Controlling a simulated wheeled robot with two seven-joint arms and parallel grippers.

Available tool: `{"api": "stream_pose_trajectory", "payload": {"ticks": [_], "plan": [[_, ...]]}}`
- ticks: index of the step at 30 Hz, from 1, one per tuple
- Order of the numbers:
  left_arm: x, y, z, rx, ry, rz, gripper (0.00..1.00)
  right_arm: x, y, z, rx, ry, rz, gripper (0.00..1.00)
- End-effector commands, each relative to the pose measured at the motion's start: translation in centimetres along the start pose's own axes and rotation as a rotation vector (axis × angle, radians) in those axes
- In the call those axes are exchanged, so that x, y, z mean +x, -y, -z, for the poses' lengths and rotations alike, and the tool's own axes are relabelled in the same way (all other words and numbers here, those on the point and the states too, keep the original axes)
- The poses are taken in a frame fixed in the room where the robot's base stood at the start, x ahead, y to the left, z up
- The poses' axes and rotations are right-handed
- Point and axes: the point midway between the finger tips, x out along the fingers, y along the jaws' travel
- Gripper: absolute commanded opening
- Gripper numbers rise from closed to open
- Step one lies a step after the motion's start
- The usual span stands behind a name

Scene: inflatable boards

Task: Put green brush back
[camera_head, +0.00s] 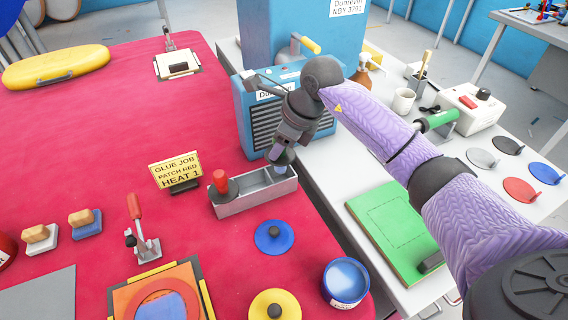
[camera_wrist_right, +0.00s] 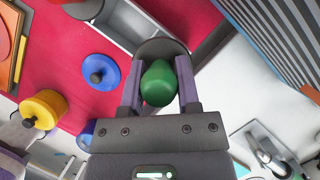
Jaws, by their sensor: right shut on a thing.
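My right gripper (camera_head: 283,157) is shut on the green brush (camera_wrist_right: 158,84). In the right wrist view its green knob sits between the two purple fingers (camera_wrist_right: 158,95), with a dark round base behind it. In the head view the gripper hides most of the brush, at the right end of a grey metal tray (camera_head: 247,203). I cannot tell whether the brush touches the tray's floor. A red-knobbed brush (camera_head: 220,184) stands in the tray's left end. The tray also shows in the right wrist view (camera_wrist_right: 140,20). My left gripper is not in view.
A blue heater box (camera_head: 262,110) stands close behind the tray. A yellow sign (camera_head: 175,170) is to its left. A blue disc (camera_head: 274,237), a yellow disc (camera_head: 274,305) and a blue pot (camera_head: 345,283) lie in front. A green board (camera_head: 395,230) is to the right.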

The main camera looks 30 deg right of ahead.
Motion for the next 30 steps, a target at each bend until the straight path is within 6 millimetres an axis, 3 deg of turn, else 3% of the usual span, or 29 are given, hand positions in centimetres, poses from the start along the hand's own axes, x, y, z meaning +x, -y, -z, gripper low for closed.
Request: {"api": "stream_pose_trajectory", "payload": {"ticks": [6, 22, 23, 27, 30], "plan": [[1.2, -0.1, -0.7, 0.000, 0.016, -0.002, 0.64, 3.6, 0.0, 1.6, 0.000, -0.001, -0.002, 0.00], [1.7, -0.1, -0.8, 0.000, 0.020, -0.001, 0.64, 4.4, 0.0, 1.9, -0.002, 0.001, 0.000, 0.00], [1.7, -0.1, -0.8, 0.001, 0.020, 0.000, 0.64, 4.4, 0.0, 1.9, -0.003, 0.001, 0.000, 0.43], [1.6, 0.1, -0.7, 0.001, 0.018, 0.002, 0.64, 4.3, 0.0, 1.8, -0.003, 0.001, 0.000, 0.73], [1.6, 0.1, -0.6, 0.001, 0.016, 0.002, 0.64, 4.3, 0.0, 1.8, -0.003, 0.001, 0.000, 0.77]]}}
